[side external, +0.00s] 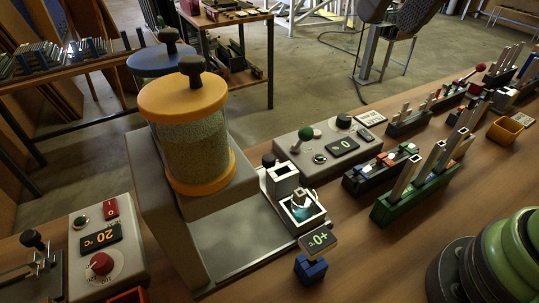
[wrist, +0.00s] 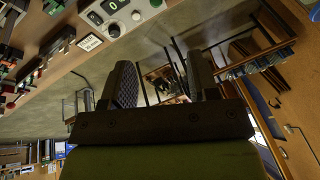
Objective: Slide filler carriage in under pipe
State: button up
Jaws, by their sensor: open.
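In the side external view, a pale, square-framed unit (side external: 301,211) with a small bluish vessel inside sits at the right end of the grey base plate (side external: 225,240); it looks like the filler carriage. A pale upright square box (side external: 282,181) stands just behind it, with a dark knob (side external: 269,160) beside it. I cannot tell which part is the pipe. An orange-lidded clear hopper (side external: 187,130) of granules stands on the grey housing.
A display reading 0 (side external: 318,240) on a blue foot (side external: 310,269) stands in front of the filler unit. A grey control box (side external: 327,143) with a green-knobbed lever is behind it. A green rack (side external: 420,195) with upright bars stands right. Bare wood lies between display and rack.

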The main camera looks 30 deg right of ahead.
jog(key=w+a+f+g, duration=0.2)
jog(key=w+a+f, duration=0.3)
jog(key=w+f, duration=0.25)
jog(key=n+g+h, duration=0.1)
jog(key=g+h, duration=0.1)
send_near(268, 158)
notch_tip(268, 158, down, 10)
jog(key=shift+s+d+r, duration=0.1)
jog(key=shift+d, duration=0.1)
jog(key=shift+a, duration=0.1)
grip_shut()
